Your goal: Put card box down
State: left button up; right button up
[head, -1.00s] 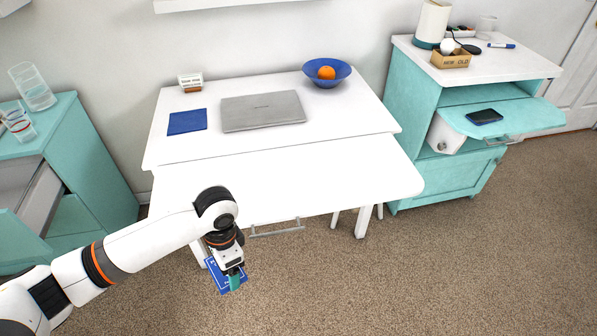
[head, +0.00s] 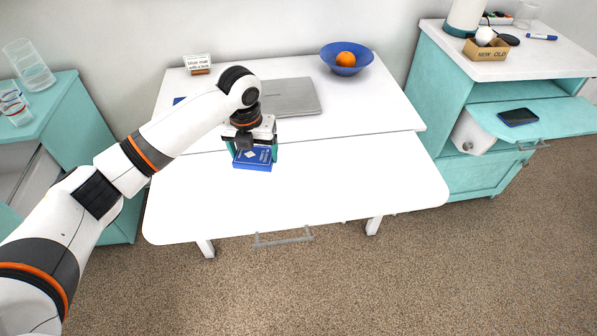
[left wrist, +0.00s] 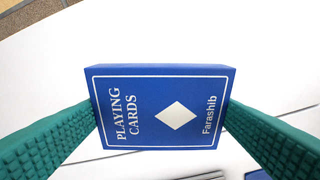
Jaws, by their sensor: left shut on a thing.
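The card box (head: 253,159) is blue with white lettering and a white diamond. My left gripper (head: 254,153) is shut on it, over the white desk (head: 330,170). In the left wrist view the card box (left wrist: 162,107) sits between the two green fingers, its "PLAYING CARDS" face toward the camera. I cannot tell whether it touches the desk surface. The blue mat (head: 179,100) is mostly hidden behind my left arm; a corner of it shows. My right gripper is not in view.
A grey laptop (head: 292,97) lies behind the gripper, partly covered by it. A small sign (head: 198,63) and a blue bowl with an orange (head: 346,60) stand at the back. The desk's front right is clear. A phone (head: 518,117) lies on the open flap at right.

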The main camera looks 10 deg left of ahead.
aim_at(260, 182)
pick_arm(q)
jog(key=shift+w+r+m, duration=0.15)
jog(key=shift+w+m, duration=0.15)
jog(key=shift+m, duration=0.1)
jog(key=shift+w+f, duration=0.1)
jog(key=shift+f, duration=0.2)
notch_tip(260, 182, down, 9)
jog(key=shift+f, duration=0.1)
jog(key=o, duration=0.9)
jog(key=r, duration=0.4)
jog(key=s+r, duration=0.1)
jog(key=r, duration=0.7)
jog(key=shift+s, duration=0.25)
